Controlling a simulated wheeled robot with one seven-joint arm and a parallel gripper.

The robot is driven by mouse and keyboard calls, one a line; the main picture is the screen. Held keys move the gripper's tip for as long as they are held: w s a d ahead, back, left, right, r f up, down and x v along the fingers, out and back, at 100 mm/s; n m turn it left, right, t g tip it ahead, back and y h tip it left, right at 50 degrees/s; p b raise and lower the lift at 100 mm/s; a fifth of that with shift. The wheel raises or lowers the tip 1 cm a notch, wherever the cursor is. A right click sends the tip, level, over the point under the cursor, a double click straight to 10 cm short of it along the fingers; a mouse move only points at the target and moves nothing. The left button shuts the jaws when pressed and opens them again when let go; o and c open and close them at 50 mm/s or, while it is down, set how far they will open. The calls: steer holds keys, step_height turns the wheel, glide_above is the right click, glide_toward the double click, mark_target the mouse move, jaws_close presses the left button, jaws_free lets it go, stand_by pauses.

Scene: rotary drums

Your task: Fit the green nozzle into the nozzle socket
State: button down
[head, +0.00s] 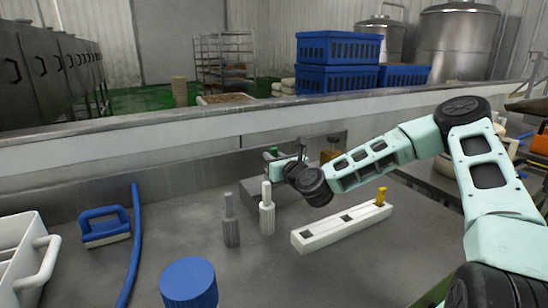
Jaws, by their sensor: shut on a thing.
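My gripper (275,160) is beyond the middle of the counter, in front of the back wall, and is shut. A small piece of the green nozzle (273,151) shows at its jaws; the rest is hidden by the gripper. A grey block (252,194) stands below and behind the gripper, partly covered by it. I cannot tell which part is the nozzle socket, or whether the green nozzle touches anything.
A white-topped nozzle (267,208) and a grey one (231,221) stand upright in front of the gripper. A blue cylinder (189,285) stands nearest. A blue hose (134,245), blue-handled brush (105,227) and white bin (22,262) are at left.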

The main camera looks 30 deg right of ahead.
steer(key=shift+f+b, duration=0.75)
steer(key=shift+f, duration=0.3)
steer(key=c, duration=1.2)
jaws_free()
steer(key=shift+s+p, duration=5.05)
steer(key=shift+s, duration=3.65)
